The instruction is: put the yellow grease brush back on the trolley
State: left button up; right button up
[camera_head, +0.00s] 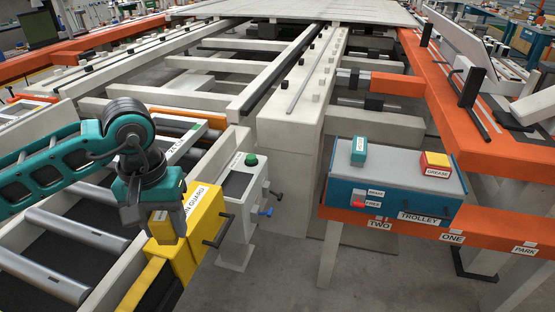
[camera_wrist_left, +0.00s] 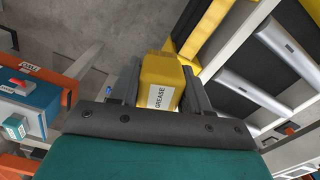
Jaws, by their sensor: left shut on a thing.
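My left gripper (camera_head: 155,212) is shut on the yellow grease brush, a yellow block with a white GREASE label. The brush (camera_wrist_left: 160,82) shows between both fingers in the left wrist view. In the head view the gripper is just left of the yellow pin guard (camera_head: 205,232), and the brush overlaps it; I cannot tell whether they touch. The trolley (camera_head: 390,210), a blue box with a grey top, stands on the orange rail at the right. It also shows at the left edge of the left wrist view (camera_wrist_left: 30,104). My right gripper is not in view.
On the trolley top are a teal block (camera_head: 359,150) and a red-and-yellow piece labelled GREASE (camera_head: 435,164), with bare grey top between them. A red switch (camera_head: 359,200) is on its front. A grey post with a green button (camera_head: 251,160) stands between gripper and trolley.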

aim_at(394, 163)
jog(key=i+l+z, duration=0.5)
jog(key=l, duration=0.35)
jog(key=i+l+z, duration=0.45)
jog(key=i+l, duration=0.2)
